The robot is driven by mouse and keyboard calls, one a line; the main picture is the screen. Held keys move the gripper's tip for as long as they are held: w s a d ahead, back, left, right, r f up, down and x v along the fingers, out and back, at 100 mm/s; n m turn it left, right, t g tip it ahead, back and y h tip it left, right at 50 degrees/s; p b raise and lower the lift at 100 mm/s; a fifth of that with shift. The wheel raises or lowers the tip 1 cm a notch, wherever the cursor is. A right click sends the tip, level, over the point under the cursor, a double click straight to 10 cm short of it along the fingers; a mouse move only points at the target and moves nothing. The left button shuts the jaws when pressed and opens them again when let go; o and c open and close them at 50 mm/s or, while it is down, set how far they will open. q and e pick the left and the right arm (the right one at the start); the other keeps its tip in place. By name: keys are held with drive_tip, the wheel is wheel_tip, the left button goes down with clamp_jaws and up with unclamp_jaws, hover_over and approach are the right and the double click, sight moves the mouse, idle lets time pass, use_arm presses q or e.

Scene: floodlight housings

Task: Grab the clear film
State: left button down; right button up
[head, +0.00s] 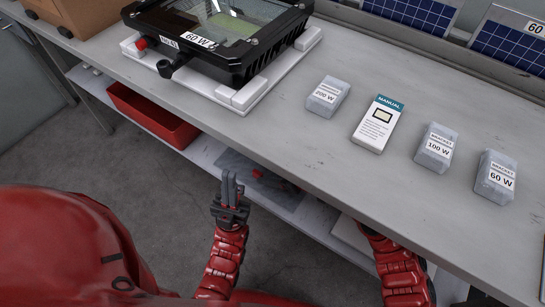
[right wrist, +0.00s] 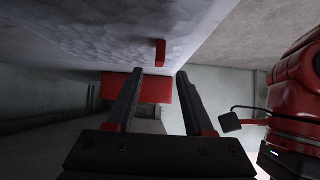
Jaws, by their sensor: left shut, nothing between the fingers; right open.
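The clear film (head: 284,197) lies on the lower shelf under the table edge, a greyish see-through sheet with a red tab (head: 258,173). In the right wrist view the film (right wrist: 100,38) fills the upper left as a wrinkled surface, its red tab (right wrist: 160,53) between and beyond my fingertips. My left gripper (head: 230,174) is shut and empty, in front of the shelf beside the film in the head view. My right gripper (right wrist: 157,75) is open and empty, apart from the tab; in the head view the table edge hides it.
A red bin (head: 152,115) stands on the lower shelf (head: 203,153) to the left. The table (head: 250,128) overhangs the shelf. On it are a floodlight housing (head: 240,68) on a white stand, several wrapped bracket packs (head: 437,150) and a manual box (head: 377,125).

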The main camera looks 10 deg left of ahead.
sight(259, 173)
drive_tip(key=b+x, duration=0.1)
drive_tip(key=x, duration=0.1)
drive_tip(key=b+x, duration=0.1)
drive_tip(key=x, duration=0.2)
drive_tip(key=shift+f, duration=0.4)
drive_tip(key=shift+w+a+f, duration=0.1)
drive_tip(key=shift+a+f, duration=0.05)
drive_tip(key=shift+a, duration=0.15)
clamp_jaws()
